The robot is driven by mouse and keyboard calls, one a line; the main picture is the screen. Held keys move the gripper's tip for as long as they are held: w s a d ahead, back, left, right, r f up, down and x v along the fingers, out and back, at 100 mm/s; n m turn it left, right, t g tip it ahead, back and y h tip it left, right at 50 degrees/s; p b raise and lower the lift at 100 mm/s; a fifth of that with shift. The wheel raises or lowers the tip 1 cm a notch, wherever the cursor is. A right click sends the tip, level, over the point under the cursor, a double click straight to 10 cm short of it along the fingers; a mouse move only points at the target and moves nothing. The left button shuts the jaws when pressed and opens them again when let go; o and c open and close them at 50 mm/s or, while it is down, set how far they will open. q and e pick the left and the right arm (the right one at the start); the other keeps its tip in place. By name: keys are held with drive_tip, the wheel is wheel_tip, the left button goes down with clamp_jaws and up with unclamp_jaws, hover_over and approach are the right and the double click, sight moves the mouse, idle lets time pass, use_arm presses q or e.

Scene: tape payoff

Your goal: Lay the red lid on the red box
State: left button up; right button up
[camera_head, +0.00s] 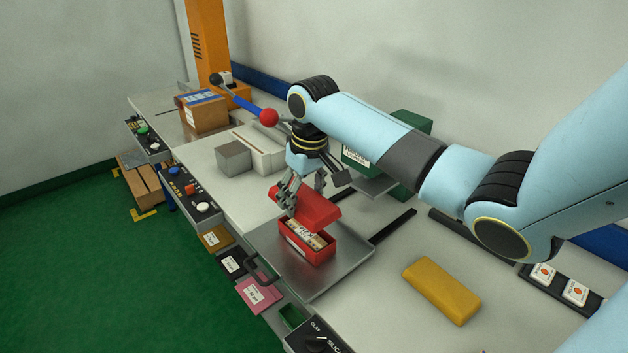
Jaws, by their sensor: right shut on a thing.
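The red box (321,257) stands on a grey metal plate (351,268) near the middle of the view. Its top is partly open, and pale contents with printing show inside. The red lid (313,205) is above the back part of the box and looks tilted. My right gripper (291,200) is shut on the lid by its left edge, with the fingers pointing down. I cannot tell whether the lid touches the box's rim. My left gripper is not in view.
A yellow block (441,290) lies on the bench to the right. A grey cube (233,158) and a cardboard box (203,112) stand further back left. A green machine (407,147) is behind my right arm. A red-knobbed blue lever (268,117) reaches near the wrist.

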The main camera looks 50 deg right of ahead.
sight(305, 232)
drive_tip(key=shift+s+d+f+b, duration=0.1)
drive_tip(key=shift+d+f+b, duration=0.05)
drive_tip(key=shift+f+b, duration=0.3)
drive_tip(key=shift+s+d+f+b, duration=0.1)
drive_tip(key=shift+f+b, duration=0.2)
drive_tip(key=shift+f, duration=0.15)
wheel_tip(305, 232, down, 3)
drive_tip(key=b, duration=0.3)
drive_tip(key=shift+b, duration=0.4)
drive_tip(key=shift+f, duration=0.65)
use_arm(q)
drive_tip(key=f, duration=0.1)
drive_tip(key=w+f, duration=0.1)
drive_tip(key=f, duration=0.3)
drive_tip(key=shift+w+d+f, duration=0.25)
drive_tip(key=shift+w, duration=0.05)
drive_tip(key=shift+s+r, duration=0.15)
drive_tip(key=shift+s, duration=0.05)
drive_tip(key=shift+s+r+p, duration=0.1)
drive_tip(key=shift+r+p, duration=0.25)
drive_tip(key=shift+p, duration=0.2)
use_arm(e)
drive_tip(key=shift+f, duration=0.1)
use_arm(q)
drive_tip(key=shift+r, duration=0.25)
use_arm(e)
drive_tip(key=shift+f, duration=0.85)
